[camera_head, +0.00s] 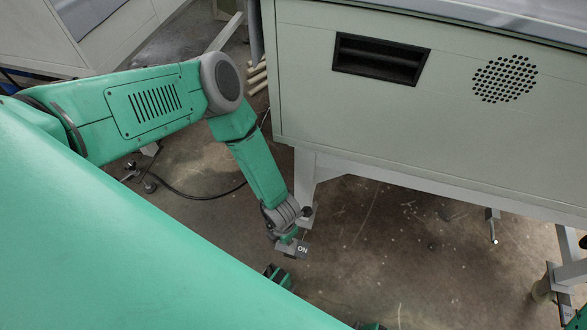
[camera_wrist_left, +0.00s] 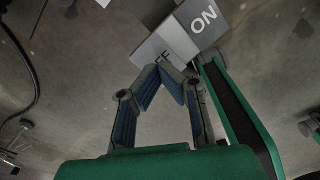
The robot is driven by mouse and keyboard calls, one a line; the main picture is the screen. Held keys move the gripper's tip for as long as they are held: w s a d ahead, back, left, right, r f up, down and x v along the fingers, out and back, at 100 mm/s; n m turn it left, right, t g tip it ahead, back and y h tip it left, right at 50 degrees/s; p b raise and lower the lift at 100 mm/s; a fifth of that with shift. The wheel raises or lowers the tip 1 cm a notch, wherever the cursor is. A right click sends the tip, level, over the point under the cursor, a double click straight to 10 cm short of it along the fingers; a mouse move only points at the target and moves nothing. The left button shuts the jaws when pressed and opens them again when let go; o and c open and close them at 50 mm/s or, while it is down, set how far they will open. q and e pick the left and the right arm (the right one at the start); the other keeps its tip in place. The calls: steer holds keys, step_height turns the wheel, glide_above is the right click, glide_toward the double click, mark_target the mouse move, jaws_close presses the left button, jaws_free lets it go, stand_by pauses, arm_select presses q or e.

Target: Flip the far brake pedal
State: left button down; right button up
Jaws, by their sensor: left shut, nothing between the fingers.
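A grey brake pedal with an ON and an OFF plate (camera_wrist_left: 180,38) is at the top of the left wrist view. Its ON end (camera_head: 302,248) shows in the head view, low by the foot of the cabinet's left leg. The ON and OFF plates meet at an angle. My left gripper (camera_wrist_left: 166,76) is shut and empty, its fingertips together just at the OFF plate and covering part of its lettering. I cannot tell whether they touch it. In the head view my wrist hides most of the fingers.
A large pale cabinet (camera_head: 305,110) with a dark recessed handle (camera_head: 380,60) stands above the pedal on white legs. A black cable (camera_head: 190,195) lies on the concrete floor at left. Another cabinet (camera_head: 30,35) is at top left. Open floor (camera_head: 400,260) lies right of the pedal.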

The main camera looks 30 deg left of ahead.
arm_select(q)
steer(key=shift+f+b, duration=1.1)
steer(key=shift+f, duration=0.3)
stand_by(0.4)
steer(key=shift+r, duration=0.1)
step_height(320, 180, up, 7)
steer(key=p, duration=0.6)
stand_by(0.7)
